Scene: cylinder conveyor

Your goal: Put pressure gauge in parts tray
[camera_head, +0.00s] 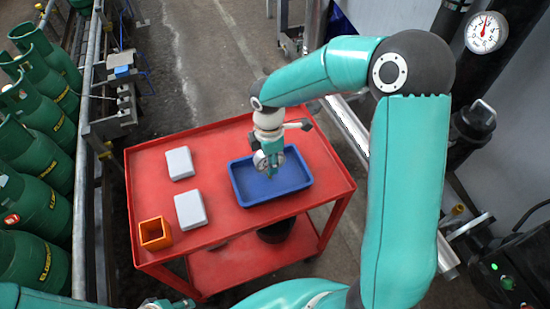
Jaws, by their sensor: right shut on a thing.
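The blue parts tray (297,183) lies on the right half of the red cart's top. My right gripper (268,162) hangs over the tray, pointing down. It is shut on a small, round, silvery thing, the pressure gauge (261,160), which shows only partly among the fingers. I cannot tell whether the gauge touches the tray floor. Part of my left arm shows at the bottom left edge, and what seems to be my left gripper (165,303) is cut off there; its jaws are unclear.
The red cart (150,180) also holds two pale grey boxes (180,163) and an orange open box (155,233), all left of the tray. Green cylinders (40,170) stand behind a rail at the left. A dial gauge (486,32) is at the top right.

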